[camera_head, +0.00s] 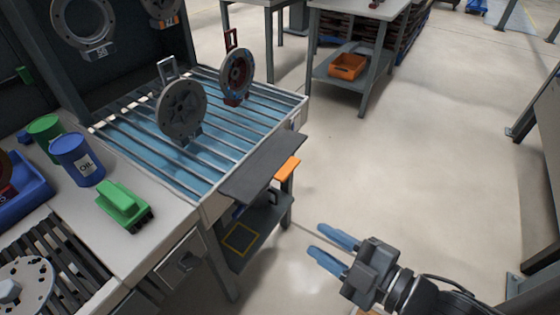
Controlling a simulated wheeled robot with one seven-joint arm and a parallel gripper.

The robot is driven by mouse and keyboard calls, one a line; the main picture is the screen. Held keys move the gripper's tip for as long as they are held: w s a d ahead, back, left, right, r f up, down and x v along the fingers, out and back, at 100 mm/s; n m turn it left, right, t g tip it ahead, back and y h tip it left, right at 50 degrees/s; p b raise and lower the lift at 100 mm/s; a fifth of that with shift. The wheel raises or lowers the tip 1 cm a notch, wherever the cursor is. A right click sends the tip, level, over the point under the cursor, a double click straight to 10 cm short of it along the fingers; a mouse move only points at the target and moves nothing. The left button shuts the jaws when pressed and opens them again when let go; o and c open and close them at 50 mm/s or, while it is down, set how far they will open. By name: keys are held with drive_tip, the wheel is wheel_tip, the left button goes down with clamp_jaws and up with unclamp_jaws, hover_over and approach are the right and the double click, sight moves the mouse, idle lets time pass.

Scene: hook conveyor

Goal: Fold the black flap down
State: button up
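The black flap (264,166) is a flat dark plate along the right-hand edge of the slatted blue wash table (215,177). It looks roughly level and sticks out past the table edge; its exact tilt is hard to tell. My gripper (317,240) is at the lower right, over the floor. Its two blue fingers point left and are spread apart with nothing between them. It is apart from the flap, below and to the right of it in the picture.
An orange piece (288,168) sticks out beside the flap. Grey discs (182,108) stand on the slats. A green brush (123,204) and a blue oil can (78,160) stand at the left. A lower shelf (258,230) is below the flap. The floor to the right is clear.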

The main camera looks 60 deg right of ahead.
sight(284, 165)
drive_tip(key=w+d+n+h, duration=0.1)
drive_tip(key=w+d+n, duration=0.1)
drive_tip(key=w+d, duration=0.1)
drive_tip(key=w+d+f+n+h, duration=0.1)
drive_tip(key=w+d+n, duration=0.1)
drive_tip(key=w+d, duration=0.2)
drive_tip(key=w+d+f+n+h, duration=0.1)
drive_tip(key=w+d+n, duration=0.1)
drive_tip(key=w+d, duration=0.2)
drive_tip(key=shift+f+h, duration=0.2)
drive_tip(key=shift+h, duration=0.2)
drive_tip(key=shift+p+x, duration=0.55)
drive_tip(key=shift+x, duration=3.35)
clamp_jaws()
